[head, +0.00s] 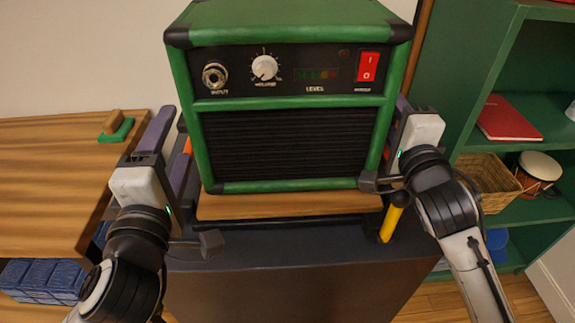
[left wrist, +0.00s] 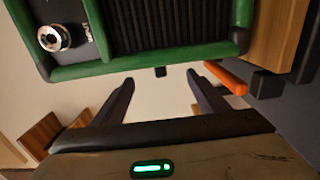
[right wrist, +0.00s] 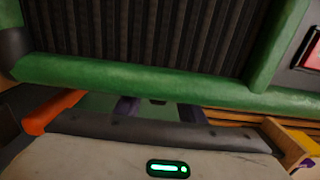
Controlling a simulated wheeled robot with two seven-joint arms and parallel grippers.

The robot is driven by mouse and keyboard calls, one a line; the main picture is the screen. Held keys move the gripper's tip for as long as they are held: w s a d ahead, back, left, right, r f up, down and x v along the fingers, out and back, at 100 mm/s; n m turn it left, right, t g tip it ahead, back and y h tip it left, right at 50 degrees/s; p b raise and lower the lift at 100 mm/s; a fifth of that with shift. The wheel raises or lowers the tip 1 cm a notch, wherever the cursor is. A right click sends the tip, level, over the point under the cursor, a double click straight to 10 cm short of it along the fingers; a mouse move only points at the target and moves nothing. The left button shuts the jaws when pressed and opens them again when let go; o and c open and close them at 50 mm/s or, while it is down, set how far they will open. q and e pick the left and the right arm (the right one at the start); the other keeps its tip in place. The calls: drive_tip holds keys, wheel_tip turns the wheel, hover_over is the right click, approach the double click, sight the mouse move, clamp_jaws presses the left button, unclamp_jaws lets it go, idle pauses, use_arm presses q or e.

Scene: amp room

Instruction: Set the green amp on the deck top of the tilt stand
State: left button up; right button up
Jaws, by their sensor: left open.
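The green amp (head: 290,100) is upright, front panel facing me, in the middle of the head view. Its lower edge is at the wooden deck top (head: 290,206) of the tilt stand; whether its whole base touches cannot be told. My left gripper (head: 172,132) is open beside the amp's left side, its fingers apart with nothing between them in the left wrist view (left wrist: 160,90). My right gripper (head: 402,112) is at the amp's right side, its fingers partly hidden behind the amp. The right wrist view shows a gap between these fingers (right wrist: 158,106).
An orange part (left wrist: 227,78) and a yellow handle (head: 390,222) flank the deck. A dark cabinet (head: 290,285) is below. A wooden table (head: 50,180) with a green-based block (head: 116,127) stands left. A green shelf with a red book (head: 505,120), basket (head: 490,180) and drum (head: 538,170) stands right.

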drive_tip(key=o, duration=0.8)
drive_tip(key=d, duration=0.7)
